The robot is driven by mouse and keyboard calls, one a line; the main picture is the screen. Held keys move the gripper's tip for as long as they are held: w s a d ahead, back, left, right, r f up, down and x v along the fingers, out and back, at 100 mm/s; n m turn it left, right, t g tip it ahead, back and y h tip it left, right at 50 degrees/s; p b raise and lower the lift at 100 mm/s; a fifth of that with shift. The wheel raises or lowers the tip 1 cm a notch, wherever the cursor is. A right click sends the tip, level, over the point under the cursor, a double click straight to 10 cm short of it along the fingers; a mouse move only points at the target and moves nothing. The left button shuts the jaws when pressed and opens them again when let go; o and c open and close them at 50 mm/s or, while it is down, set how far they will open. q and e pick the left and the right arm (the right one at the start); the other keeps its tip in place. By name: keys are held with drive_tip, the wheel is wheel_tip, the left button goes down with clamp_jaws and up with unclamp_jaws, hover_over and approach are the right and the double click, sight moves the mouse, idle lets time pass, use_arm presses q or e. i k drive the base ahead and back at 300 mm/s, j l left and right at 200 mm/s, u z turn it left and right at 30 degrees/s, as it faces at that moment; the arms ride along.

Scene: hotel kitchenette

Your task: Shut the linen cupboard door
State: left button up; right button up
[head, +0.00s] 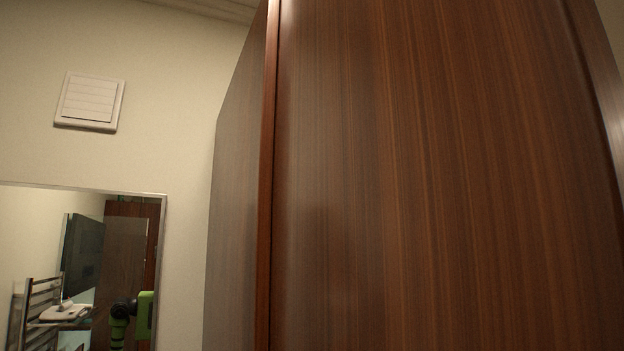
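A tall brown wood-grain door (440,180), which looks like the linen cupboard door, fills the middle and right of the head view at close range. I cannot tell how far the door stands open. Neither of my grippers shows directly in the view.
A cream wall (185,130) stands at the left with a white square vent (90,101). Below it, a framed mirror (162,260) reflects a rail rack, a dark screen-like panel and a green and black shape. The floor is out of view.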

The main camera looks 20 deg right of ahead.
sight(448, 174)
drive_tip(key=k+l, duration=0.2)
drive_tip(key=l, duration=0.15)
drive_tip(key=k+l, duration=0.25)
drive_tip(key=l, duration=0.15)
drive_tip(key=k+l, duration=0.2)
drive_tip(key=l, duration=0.15)
